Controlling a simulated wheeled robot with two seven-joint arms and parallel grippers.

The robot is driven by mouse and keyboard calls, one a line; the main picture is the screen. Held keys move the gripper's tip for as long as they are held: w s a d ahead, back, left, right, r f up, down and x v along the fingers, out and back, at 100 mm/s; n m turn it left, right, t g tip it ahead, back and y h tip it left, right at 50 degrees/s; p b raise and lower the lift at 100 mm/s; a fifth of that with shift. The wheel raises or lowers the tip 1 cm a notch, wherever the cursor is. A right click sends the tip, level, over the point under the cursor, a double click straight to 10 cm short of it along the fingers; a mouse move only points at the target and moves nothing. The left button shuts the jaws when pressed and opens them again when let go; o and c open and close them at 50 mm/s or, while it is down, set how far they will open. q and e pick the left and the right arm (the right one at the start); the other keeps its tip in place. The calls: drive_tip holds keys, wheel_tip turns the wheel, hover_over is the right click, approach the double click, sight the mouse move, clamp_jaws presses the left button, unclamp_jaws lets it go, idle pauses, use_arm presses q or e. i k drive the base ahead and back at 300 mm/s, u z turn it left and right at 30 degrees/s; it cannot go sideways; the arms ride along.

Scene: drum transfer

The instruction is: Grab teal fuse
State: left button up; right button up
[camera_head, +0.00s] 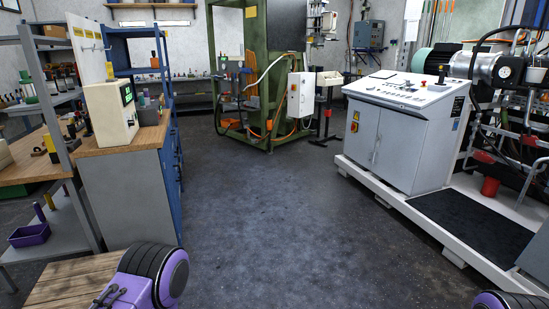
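I cannot make out a teal fuse for certain. Small coloured items, too small to identify, stand on the left shelves (38,97), on the wooden workbench (22,170) and on the back shelf (190,78). Purple and black parts of my arms show at the bottom left and at the bottom right corner. Neither of my grippers can be seen.
A grey cabinet with a wooden top (130,195) carries a beige meter (110,112). A purple bin (30,235) sits low at left. A wooden slatted surface (65,290) is at bottom left. A control console (400,125) stands right. The middle floor (265,210) is clear.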

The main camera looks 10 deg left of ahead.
sight(141, 95)
drive_tip(key=u, duration=0.8)
drive_tip(key=i, duration=2.3)
drive_tip(key=u, duration=0.4)
drive_tip(key=k, duration=0.25)
drive_tip(key=z, duration=0.9)
drive_tip(key=k, duration=1.05)
drive_tip(key=z, duration=0.7)
drive_tip(key=i, duration=2.25)
drive_tip(key=u, duration=0.5)
drive_tip(key=i, duration=2.8)
drive_tip(key=u, duration=1.35)
drive_tip(key=i, duration=1.35)
drive_tip(key=u, duration=1.2)
